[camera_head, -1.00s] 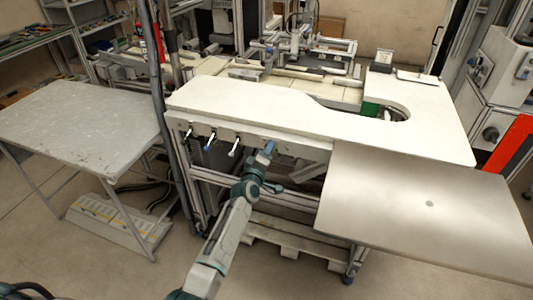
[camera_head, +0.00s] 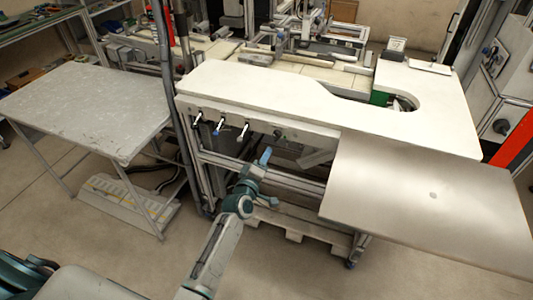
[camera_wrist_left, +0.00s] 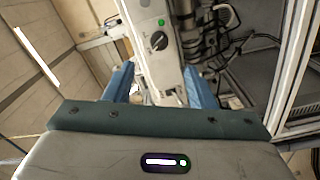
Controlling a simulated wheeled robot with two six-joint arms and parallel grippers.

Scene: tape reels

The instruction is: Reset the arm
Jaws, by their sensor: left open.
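My left gripper (camera_head: 264,156) is in front of the white workbench (camera_head: 250,95), just below its front edge. Only its blue fingertip shows clearly in the head view, with my grey and teal arm below it. In the left wrist view both blue fingers of the left gripper (camera_wrist_left: 158,86) stand apart with nothing held between them. My right gripper is not in view.
Several small levers (camera_head: 220,127) stick out of the bench's front edge. A bare metal plate (camera_head: 430,205) juts out at the right. A dark upright post (camera_head: 168,90) stands by the bench's left end.

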